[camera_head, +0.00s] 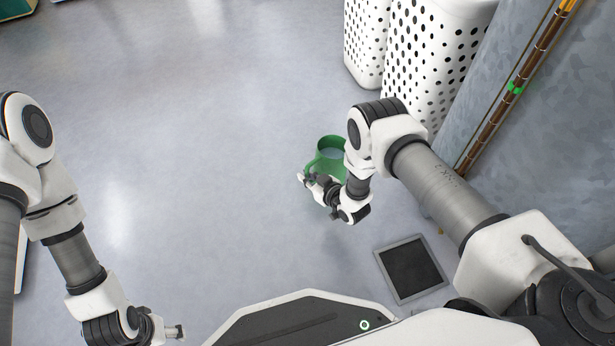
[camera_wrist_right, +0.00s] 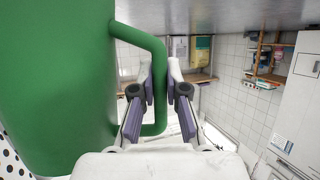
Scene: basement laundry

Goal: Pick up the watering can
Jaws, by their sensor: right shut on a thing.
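The green watering can (camera_head: 331,143) is right of centre in the head view, partly hidden behind my right wrist. In the right wrist view its large green body (camera_wrist_right: 60,75) fills the left side, and its handle (camera_wrist_right: 150,42) loops out to the right. My right gripper (camera_head: 305,179) is at the can's handle. In the right wrist view its two fingers (camera_wrist_right: 161,90) are shut on the handle. My left gripper (camera_head: 178,332) is at the bottom left of the head view, away from the can; its fingers are too small to tell whether they are open.
White perforated baskets (camera_head: 425,50) stand at the top right, beyond my right arm. A dark square floor drain (camera_head: 411,268) lies right of my base. A brown pole (camera_head: 515,85) runs along the grey wall at right. The floor to the left is clear.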

